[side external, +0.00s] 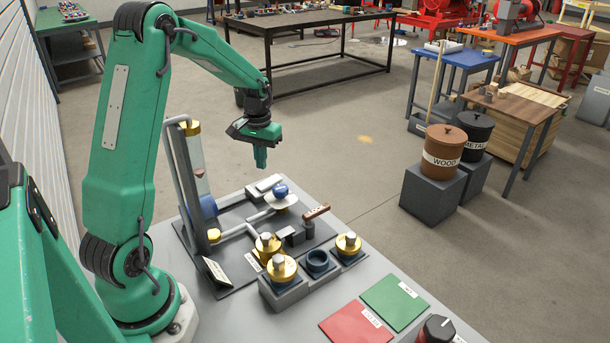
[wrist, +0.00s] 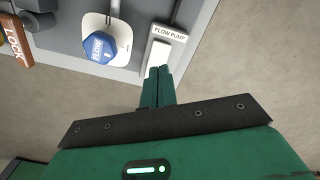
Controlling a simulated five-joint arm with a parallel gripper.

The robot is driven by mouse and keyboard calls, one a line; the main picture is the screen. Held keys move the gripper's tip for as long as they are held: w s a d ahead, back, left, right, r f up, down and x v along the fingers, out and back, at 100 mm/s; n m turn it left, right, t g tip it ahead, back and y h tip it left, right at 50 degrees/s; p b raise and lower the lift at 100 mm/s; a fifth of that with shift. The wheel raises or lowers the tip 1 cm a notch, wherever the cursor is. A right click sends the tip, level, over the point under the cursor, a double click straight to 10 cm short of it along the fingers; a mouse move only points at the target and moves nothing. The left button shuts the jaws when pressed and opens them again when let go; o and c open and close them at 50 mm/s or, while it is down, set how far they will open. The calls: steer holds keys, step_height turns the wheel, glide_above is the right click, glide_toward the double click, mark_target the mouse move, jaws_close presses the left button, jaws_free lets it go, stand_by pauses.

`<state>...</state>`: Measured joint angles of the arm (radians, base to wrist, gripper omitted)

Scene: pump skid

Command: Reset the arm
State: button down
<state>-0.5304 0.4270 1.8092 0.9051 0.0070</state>
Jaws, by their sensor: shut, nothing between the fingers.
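My green arm stands raised over the left side of the bench (side external: 190,275). My gripper (side external: 260,160) hangs pointing down in the air above the far edge of the pump skid (side external: 235,270), shut and empty. In the wrist view the fingertips of my gripper (wrist: 159,72) are together, in front of the white block labelled "FLOW PUMP" (wrist: 169,34). A blue knob (wrist: 97,47) on a white base is left of them. The blue knob (side external: 281,190) also shows in the side view, below and right of my gripper.
A clear upright tube (side external: 195,165) with a grey pipe stands left of my gripper. Brass-topped parts (side external: 282,268) sit in a grey holder at the skid's front. A brown-red lever (side external: 317,212) is at right. Red (side external: 355,323) and green (side external: 394,302) mats lie on the bench.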

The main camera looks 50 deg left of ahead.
steer(key=shift+r, duration=0.85)
steer(key=s+d+r+m+t, duration=0.25)
steer(key=s+d+r, duration=0.25)
steer(key=d+r, duration=0.7)
steer(key=s+d+r+m+t, duration=0.1)
steer(key=s+d+m+t, duration=0.2)
steer(key=s+d, duration=0.8)
steer(key=shift+s+r, duration=0.15)
steer(key=shift+s, duration=0.2)
steer(key=shift+m, duration=0.25)
